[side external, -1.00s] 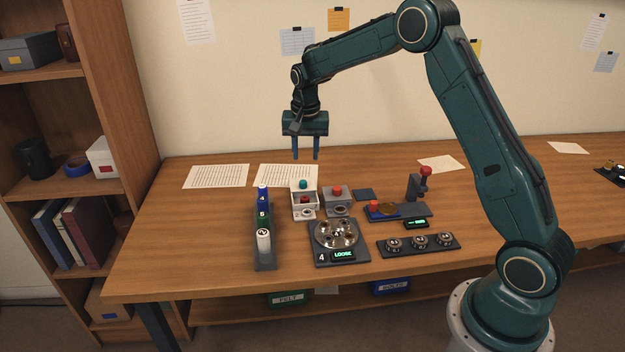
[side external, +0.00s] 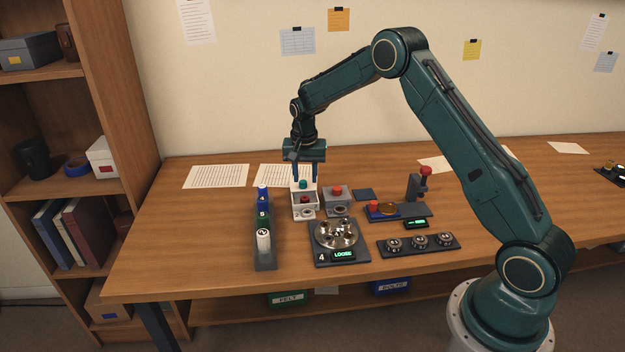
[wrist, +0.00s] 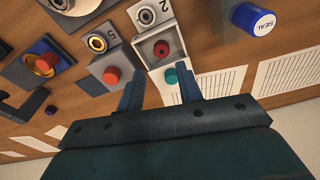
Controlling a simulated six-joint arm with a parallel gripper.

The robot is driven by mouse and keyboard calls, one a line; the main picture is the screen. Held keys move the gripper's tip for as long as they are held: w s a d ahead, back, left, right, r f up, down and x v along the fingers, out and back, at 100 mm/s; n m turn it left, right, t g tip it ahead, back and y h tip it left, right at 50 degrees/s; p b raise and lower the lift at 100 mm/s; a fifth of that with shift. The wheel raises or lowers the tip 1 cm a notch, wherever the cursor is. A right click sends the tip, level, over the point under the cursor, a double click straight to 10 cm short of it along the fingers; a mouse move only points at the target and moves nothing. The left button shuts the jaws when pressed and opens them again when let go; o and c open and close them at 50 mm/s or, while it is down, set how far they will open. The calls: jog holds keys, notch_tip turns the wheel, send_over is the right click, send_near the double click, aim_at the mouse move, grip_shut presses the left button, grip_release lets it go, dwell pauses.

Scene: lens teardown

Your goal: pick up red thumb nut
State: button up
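Several red pieces show, and I cannot tell for sure which is the thumb nut. A red knob (side external: 337,189) tops the grey box; it also shows in the wrist view (wrist: 111,76). A red piece (wrist: 161,49) sits in the opening of the white box (wrist: 147,47), marked 2, which also has a teal knob (wrist: 170,76). Another red knob (side external: 374,204) is on the dark fixture to the right. My gripper (side external: 304,179) points down over the white box's teal knob, fingers apart. In the wrist view my gripper (wrist: 160,70) is open with nothing held between its fingers.
A rack of upright cylinders (side external: 264,262) stands to the left. A round metal lens plate (side external: 337,234) sits on a base with a LOOSE display in front. A red-topped post (side external: 413,187) rises at the right.

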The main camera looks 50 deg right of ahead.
aim_at(305, 198)
jog(key=shift+d+f, duration=0.15)
jog(key=shift+f, duration=1.25)
jog(key=shift+w+d+f, duration=0.1)
jog(key=shift+w+f, duration=0.1)
jog(key=shift+f, duration=1.1)
jog(key=shift+w+d+f, duration=0.1)
jog(key=shift+w+f, duration=0.05)
jog(key=shift+f, duration=1.1)
jog(key=c, duration=0.8)
